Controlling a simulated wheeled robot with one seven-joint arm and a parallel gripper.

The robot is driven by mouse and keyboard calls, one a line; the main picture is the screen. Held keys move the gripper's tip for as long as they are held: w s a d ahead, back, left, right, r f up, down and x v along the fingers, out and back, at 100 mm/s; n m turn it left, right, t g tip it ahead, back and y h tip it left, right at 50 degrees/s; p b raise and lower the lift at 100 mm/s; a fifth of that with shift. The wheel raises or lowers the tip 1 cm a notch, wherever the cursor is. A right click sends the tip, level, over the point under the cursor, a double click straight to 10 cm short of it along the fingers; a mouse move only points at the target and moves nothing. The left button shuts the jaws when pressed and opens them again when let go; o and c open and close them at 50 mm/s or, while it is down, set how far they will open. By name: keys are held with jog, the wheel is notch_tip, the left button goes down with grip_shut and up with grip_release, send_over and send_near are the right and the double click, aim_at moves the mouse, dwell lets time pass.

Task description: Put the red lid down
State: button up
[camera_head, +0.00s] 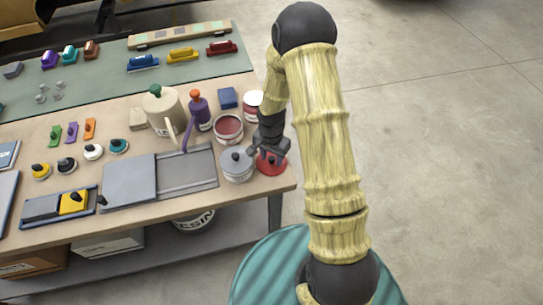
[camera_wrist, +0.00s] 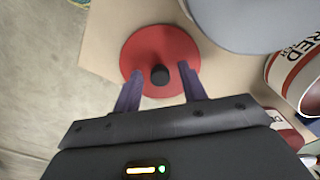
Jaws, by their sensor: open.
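The red lid (camera_head: 275,168) lies on the tabletop near the table's right front corner. In the wrist view the red lid (camera_wrist: 150,45) is a flat disc with a black knob (camera_wrist: 160,74) in its middle. My gripper (camera_wrist: 162,78) is open, with its dark fingers on either side of the knob and a gap to it on both sides. In the head view my gripper (camera_head: 268,153) is right over the lid and hides part of it.
A grey-lidded can (camera_head: 236,167) stands close to the left of the lid. An open red can (camera_head: 228,128) and another red-labelled can (camera_head: 252,104) stand behind. The table (camera_head: 262,187) ends just right of the lid, with open floor beyond.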

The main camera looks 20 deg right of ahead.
aim_at(272, 158)
notch_tip(272, 158, up, 12)
jog(key=b, duration=0.2)
dwell(0.4)
dwell(0.4)
jog(key=s+r+n+t, duration=0.1)
jog(key=s+r+n, duration=0.2)
jog(key=s, duration=0.4)
jog(key=s+r+n+t, duration=0.1)
jog(key=s+r+n, duration=0.3)
jog(key=s+n, duration=0.2)
jog(key=shift+s+r+t, duration=0.2)
jog(key=shift+s+t, duration=0.1)
jog(key=shift+s, duration=0.4)
